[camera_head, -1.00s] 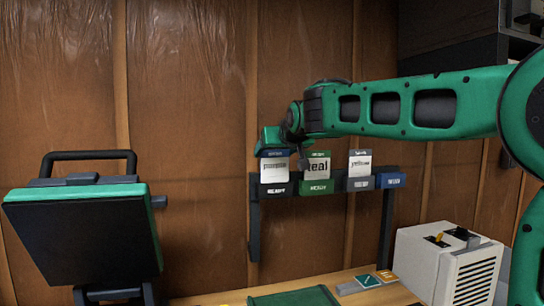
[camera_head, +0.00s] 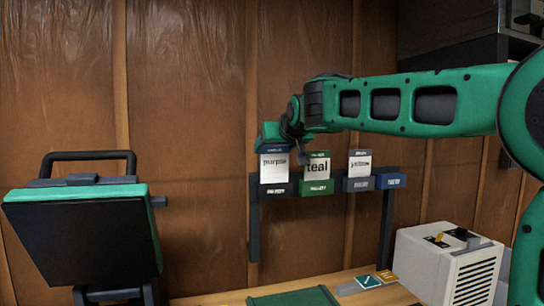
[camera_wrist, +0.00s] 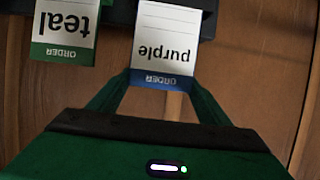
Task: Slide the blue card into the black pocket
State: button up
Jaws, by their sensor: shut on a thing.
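The blue card (camera_head: 273,168) has a blue header strip and a white face printed "purple". It is upright at the black pocket (camera_head: 277,190), the leftmost on the rail. Its lower edge meets the pocket's top edge in the head view; I cannot tell whether it is inside or just behind or in front. My gripper (camera_head: 272,146) is shut on the blue header from above. In the wrist view the card (camera_wrist: 162,40) shows upside down, its header between the two green fingertips (camera_wrist: 159,80).
To the right, a green pocket (camera_head: 316,188) holds the teal card (camera_head: 317,168), and a grey pocket (camera_head: 358,184) holds the yellow card (camera_head: 359,163). A blue pocket (camera_head: 391,180) at the right end shows no card. A white box (camera_head: 440,265) stands on the bench below right.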

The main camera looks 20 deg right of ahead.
jog(key=shift+r, duration=3.35)
jog(key=o, duration=0.7)
jog(key=shift+o, duration=0.2)
jog(key=v, duration=1)
jog(key=shift+s, duration=0.3)
jog(key=shift+r, duration=0.1)
